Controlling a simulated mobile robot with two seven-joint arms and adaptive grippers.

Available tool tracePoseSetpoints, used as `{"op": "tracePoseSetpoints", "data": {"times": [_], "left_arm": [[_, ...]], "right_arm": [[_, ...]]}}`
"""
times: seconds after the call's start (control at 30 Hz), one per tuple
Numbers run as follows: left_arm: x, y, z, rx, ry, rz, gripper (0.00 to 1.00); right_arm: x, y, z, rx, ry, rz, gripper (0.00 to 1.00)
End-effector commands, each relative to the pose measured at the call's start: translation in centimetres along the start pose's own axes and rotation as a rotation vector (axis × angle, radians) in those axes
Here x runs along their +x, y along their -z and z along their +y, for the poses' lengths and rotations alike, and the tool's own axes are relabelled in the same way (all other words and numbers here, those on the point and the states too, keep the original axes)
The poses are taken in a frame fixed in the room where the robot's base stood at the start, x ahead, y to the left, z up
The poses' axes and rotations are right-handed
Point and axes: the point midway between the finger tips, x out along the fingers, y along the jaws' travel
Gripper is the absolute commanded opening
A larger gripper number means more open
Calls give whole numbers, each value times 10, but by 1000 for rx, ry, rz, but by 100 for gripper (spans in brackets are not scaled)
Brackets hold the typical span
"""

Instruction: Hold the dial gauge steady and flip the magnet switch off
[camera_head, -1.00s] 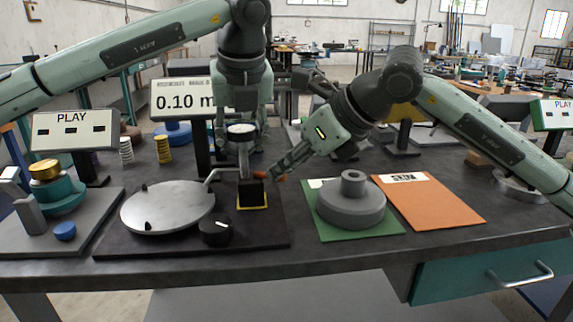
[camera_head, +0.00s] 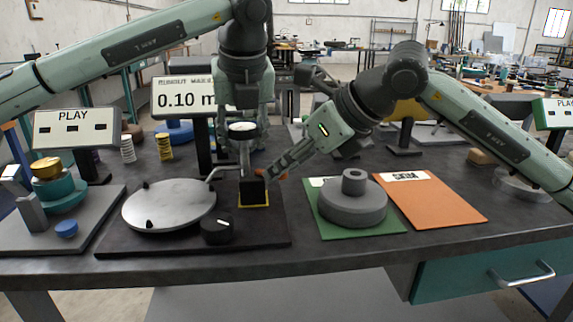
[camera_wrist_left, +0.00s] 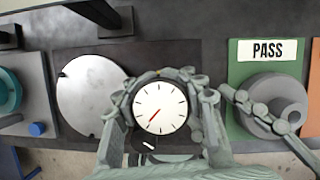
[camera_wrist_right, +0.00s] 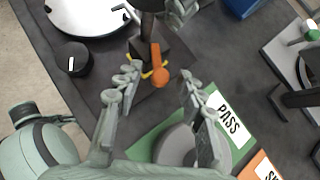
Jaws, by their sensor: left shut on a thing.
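The dial gauge (camera_head: 242,128), with a white round face and red needle, stands upright above the black magnet base (camera_head: 253,192). Its face fills the middle of the left wrist view (camera_wrist_left: 160,107). My left gripper (camera_head: 243,122) is shut on the gauge, its fingers on both sides of the face. The magnet's orange switch lever (camera_wrist_right: 158,68) sticks out from the base. My right gripper (camera_wrist_right: 159,84) is open, with a finger to each side of the lever. In the head view the right fingers (camera_head: 275,170) partly cover the lever.
A silver disc (camera_head: 168,205) and a black knob (camera_head: 217,230) share the dark plate with the base. A grey stepped part (camera_head: 352,210) sits on the green PASS mat (camera_head: 318,226), close under my right gripper. An orange mat (camera_head: 445,205) lies beyond it. A display (camera_head: 180,100) reads 0.10.

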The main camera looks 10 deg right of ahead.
Motion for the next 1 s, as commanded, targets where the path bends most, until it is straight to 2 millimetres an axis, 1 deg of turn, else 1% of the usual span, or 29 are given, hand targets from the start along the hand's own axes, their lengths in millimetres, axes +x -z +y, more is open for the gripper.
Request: {"op": "tracePoseSetpoints", "data": {"times": [0.17,0.4,0.5,0.6,0.7,1.0], "left_arm": [[-1,0,0,0,1,-1,0],[-1,0,0,0,1,-1,0],[-1,0,0,0,1,-1,0],[-1,0,0,0,1,-1,0],[-1,0,0,0,1,-1,0],[-1,0,0,0,1,-1,0]], "right_arm": [[-29,-1,-1,-1,5,-3,39],[-81,-1,-1,-1,4,-3,39],[-97,-1,-1,0,3,-2,39],[-108,0,-1,0,2,-1,39],[-114,0,0,0,1,-1,39],[-116,0,0,-1,0,0,39]]}}
